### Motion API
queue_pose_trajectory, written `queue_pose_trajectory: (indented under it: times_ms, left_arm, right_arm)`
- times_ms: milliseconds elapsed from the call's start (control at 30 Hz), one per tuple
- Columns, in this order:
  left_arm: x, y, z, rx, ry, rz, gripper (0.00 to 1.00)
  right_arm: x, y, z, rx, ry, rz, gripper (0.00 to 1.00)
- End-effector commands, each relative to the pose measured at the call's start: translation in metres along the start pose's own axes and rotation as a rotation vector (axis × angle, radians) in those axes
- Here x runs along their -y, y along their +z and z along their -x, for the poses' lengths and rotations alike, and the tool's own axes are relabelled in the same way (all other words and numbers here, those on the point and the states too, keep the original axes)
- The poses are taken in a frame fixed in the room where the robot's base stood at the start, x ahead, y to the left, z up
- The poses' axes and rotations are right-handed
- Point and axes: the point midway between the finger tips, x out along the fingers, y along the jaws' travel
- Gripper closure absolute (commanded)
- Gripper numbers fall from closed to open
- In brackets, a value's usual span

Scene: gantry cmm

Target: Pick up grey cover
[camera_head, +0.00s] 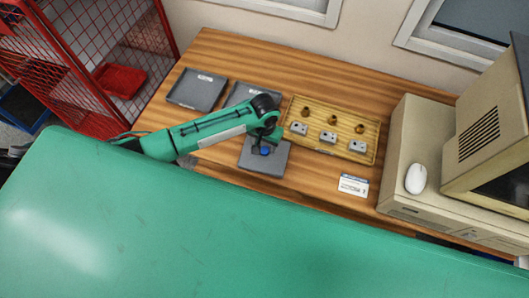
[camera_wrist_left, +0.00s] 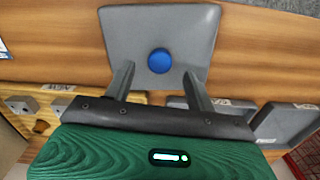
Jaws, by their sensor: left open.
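The grey cover (camera_head: 273,166) is a flat square plate with a round blue knob (camera_head: 265,151) in its middle. It lies on the wooden table in front of the trays. In the left wrist view the grey cover (camera_wrist_left: 190,25) fills the top middle, with its blue knob (camera_wrist_left: 159,61) between the fingertips. My left gripper (camera_wrist_left: 159,68) is open, with one finger on each side of the knob and a gap to it. In the head view my left gripper (camera_head: 264,144) is over the cover and hides its far part. My right gripper is not in view.
Two grey trays (camera_head: 189,96) lie behind, one partly hidden by my arm. A yellow tray (camera_head: 345,113) holds brass parts and metal blocks. A label card (camera_head: 353,186) lies on the table. A beige computer with a white mouse (camera_head: 416,178) stands at right; a red mesh rack (camera_head: 95,80) at left.

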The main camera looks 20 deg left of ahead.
Motion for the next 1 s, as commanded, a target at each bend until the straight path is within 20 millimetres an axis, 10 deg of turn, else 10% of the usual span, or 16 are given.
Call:
queue_pose_trajectory:
  times_ms: [467,767,1000]
  left_arm:
    - [0.000,0.000,-0.027,-0.001,-0.001,0.000,0.44]
    - [0.000,0.000,-0.026,-0.001,0.000,0.000,0.97]
    - [0.000,0.000,-0.026,-0.002,0.000,0.000,1.00]
  right_arm:
    - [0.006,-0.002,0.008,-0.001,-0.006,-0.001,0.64]
    - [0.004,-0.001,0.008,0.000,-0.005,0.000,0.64]
    - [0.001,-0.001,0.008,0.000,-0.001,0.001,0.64]
